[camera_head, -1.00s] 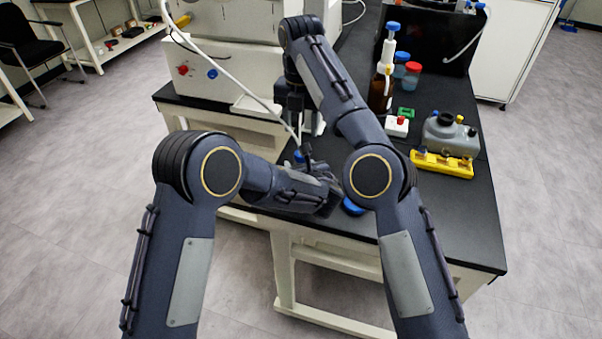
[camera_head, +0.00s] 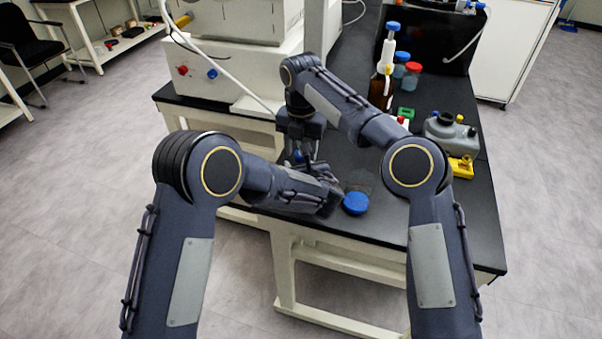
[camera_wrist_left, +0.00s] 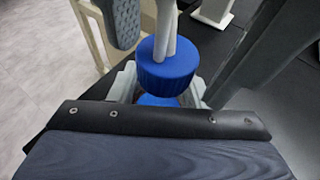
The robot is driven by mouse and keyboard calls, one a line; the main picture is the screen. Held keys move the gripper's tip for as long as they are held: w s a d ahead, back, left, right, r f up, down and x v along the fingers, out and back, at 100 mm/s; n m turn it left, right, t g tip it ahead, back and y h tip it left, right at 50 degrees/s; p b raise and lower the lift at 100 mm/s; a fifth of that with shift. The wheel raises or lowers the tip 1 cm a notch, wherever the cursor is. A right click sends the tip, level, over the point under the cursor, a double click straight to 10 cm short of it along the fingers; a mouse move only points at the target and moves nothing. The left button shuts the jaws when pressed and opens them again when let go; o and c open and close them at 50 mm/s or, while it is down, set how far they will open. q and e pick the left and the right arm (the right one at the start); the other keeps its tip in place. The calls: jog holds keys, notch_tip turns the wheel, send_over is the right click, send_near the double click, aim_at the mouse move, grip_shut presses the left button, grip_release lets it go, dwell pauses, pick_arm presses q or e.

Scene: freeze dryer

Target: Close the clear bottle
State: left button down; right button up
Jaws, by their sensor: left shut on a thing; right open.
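A ribbed blue cap (camera_wrist_left: 168,66) is in the middle of the left wrist view, with a second blue part (camera_wrist_left: 158,100) just below it. Two pale upright pieces rise above the cap; I cannot tell whether they belong to it. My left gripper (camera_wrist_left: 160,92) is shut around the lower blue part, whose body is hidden. In the head view a bit of blue (camera_head: 298,155) shows below my right gripper (camera_head: 302,143), which is open.
The black table (camera_head: 460,225) is clear at its front right. A grey can (camera_head: 447,132), a yellow rack (camera_head: 461,167), a brown bottle (camera_head: 381,90) and small jars stand farther back. A white machine (camera_head: 240,75) is at the back left.

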jog(key=c, duration=1)
jog(key=m, duration=0.3)
jog(key=o, duration=1.1)
jog(key=shift+c, duration=0.2)
jog(key=shift+r, duration=2.25)
jog(key=shift+m, duration=0.3)
jog(key=shift+c, duration=0.3)
